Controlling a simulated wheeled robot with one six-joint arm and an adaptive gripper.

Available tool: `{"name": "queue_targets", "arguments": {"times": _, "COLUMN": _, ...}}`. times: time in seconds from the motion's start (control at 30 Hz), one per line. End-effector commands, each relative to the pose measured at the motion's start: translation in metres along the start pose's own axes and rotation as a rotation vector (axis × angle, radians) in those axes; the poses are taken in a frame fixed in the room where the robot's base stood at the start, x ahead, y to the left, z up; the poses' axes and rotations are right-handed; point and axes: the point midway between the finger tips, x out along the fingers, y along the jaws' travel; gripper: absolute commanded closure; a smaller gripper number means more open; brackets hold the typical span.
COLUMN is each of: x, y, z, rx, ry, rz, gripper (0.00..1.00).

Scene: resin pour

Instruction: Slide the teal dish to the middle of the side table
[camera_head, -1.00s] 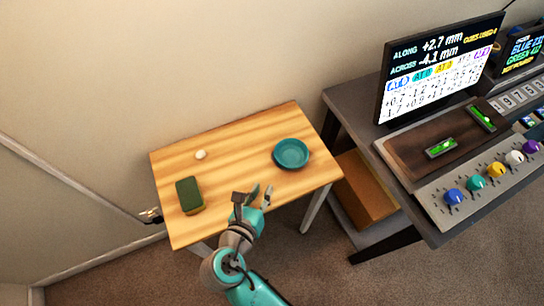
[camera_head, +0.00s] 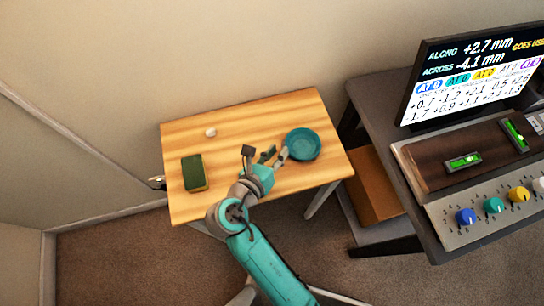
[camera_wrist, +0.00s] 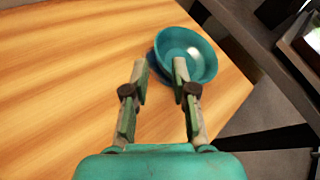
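The teal dish (camera_head: 302,144) sits on the right part of the wooden side table (camera_head: 235,125), near its right edge. It also shows in the wrist view (camera_wrist: 190,52), just beyond my fingertips and a little to the right. My gripper (camera_head: 276,156) is open and empty, with its fingers spread at the dish's left side. In the wrist view my gripper (camera_wrist: 158,75) has its right fingertip overlapping the dish's near rim; I cannot tell whether they touch.
A dark green sponge-like block (camera_head: 194,173) lies at the table's left, and a small white round thing (camera_head: 210,132) lies behind it. The table's middle is clear. A dark workbench (camera_head: 385,100) with a monitor (camera_head: 475,75) and knobs stands to the right.

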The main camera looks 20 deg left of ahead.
Motion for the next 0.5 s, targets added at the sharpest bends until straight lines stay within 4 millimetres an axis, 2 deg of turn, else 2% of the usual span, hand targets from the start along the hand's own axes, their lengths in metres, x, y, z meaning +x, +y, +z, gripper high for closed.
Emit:
{"name": "queue_targets", "arguments": {"times": 0.2, "x": 0.039, "y": -0.001, "z": 0.0, "rx": 0.0, "ry": 0.002, "rz": -0.004, "gripper": 0.74}}
{"name": "queue_targets", "arguments": {"times": 0.5, "x": 0.073, "y": 0.0, "z": 0.0, "rx": 0.0, "ry": 0.001, "rz": -0.001, "gripper": 0.74}}
